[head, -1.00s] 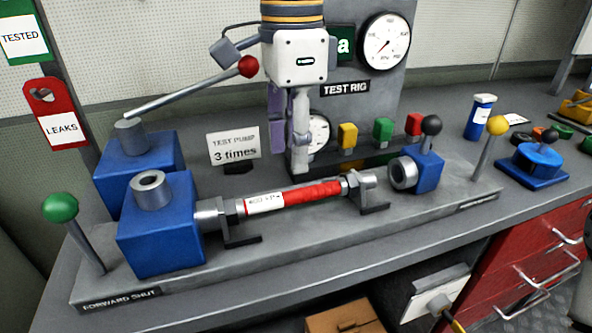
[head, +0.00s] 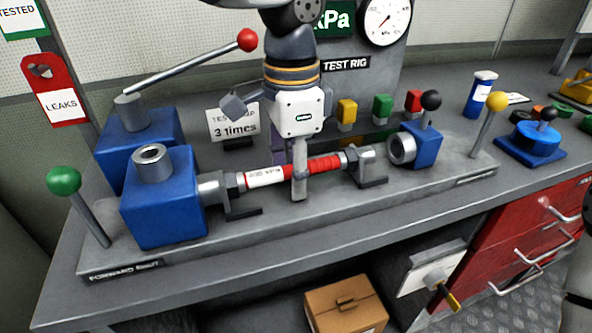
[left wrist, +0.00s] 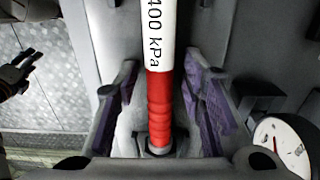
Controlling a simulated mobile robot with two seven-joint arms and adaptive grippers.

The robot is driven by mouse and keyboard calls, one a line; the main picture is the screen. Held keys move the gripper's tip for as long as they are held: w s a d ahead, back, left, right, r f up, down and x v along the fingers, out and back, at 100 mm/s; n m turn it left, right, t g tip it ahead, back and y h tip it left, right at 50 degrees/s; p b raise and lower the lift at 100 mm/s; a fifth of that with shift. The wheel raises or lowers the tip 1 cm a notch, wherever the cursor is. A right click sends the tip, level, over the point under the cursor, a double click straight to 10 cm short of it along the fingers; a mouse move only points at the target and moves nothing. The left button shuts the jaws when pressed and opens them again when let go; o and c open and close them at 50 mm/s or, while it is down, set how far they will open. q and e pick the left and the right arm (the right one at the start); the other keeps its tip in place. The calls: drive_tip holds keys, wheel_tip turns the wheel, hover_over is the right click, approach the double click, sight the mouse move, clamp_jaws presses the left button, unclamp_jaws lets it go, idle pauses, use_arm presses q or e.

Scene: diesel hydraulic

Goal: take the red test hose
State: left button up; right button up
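The red test hose (head: 325,165) lies across the test rig between a blue block's fitting on the left and a grey bracket on the right. It has a white label reading 400 kPa. In the left wrist view the hose (left wrist: 158,95) runs between the purple-padded fingers of my left gripper (left wrist: 165,105), with gaps on both sides. In the head view my left gripper (head: 300,185) points down over the middle of the hose and hides part of it. A dark gripper-like shape, probably my right gripper (left wrist: 20,72), shows small at the left of the left wrist view.
The pump lever with a red knob (head: 247,40) rises behind left. A green-knobbed lever (head: 64,181) and a yellow-knobbed lever (head: 497,101) flank the rig. A blue block with a black-knobbed lever (head: 425,145) stands right of the hose. The bench front is clear.

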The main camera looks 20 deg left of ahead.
sight(313, 161)
use_arm(q)
clamp_jaws()
drive_tip(key=shift+w, duration=0.1)
drive_tip(key=shift+w+d, duration=0.4)
drive_tip(key=shift+d, duration=0.25)
drive_tip(key=shift+w+d, duration=0.4)
drive_tip(key=shift+d, duration=0.25)
drive_tip(key=shift+r, duration=0.1)
drive_tip(key=shift+r, duration=4.45)
